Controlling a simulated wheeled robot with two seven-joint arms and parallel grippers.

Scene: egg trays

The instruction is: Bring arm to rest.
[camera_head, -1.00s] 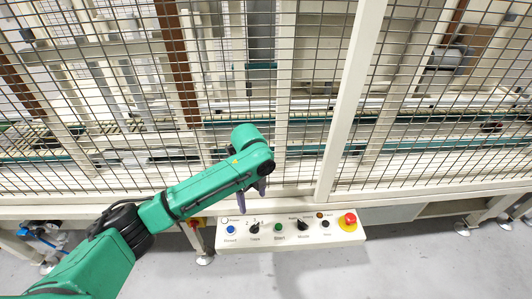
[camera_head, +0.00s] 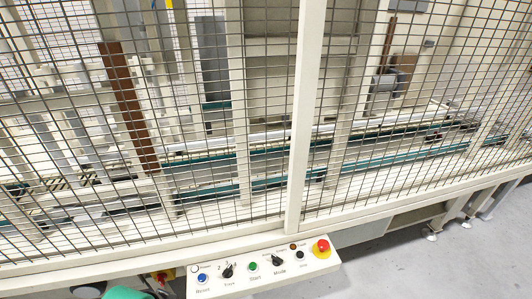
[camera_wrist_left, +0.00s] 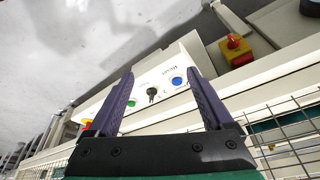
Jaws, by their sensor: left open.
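My left gripper (camera_wrist_left: 160,98) shows in the left wrist view with its two purple fingers apart and nothing between them. Behind the fingers, apart from them as far as I can tell, is the white control panel (camera_wrist_left: 143,77), with a blue button (camera_wrist_left: 177,81), a black knob (camera_wrist_left: 152,92) and a green button (camera_wrist_left: 131,102). In the head view only a bit of my green left arm (camera_head: 128,294) shows at the bottom edge; its gripper is out of that view. My right gripper is in neither view.
In the head view a wire mesh fence (camera_head: 225,130) with a cream post (camera_head: 305,110) stands in front of machinery. The control panel (camera_head: 215,290) with a red emergency stop (camera_head: 321,247) juts out below it. Grey floor (camera_head: 400,270) is clear at the lower right.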

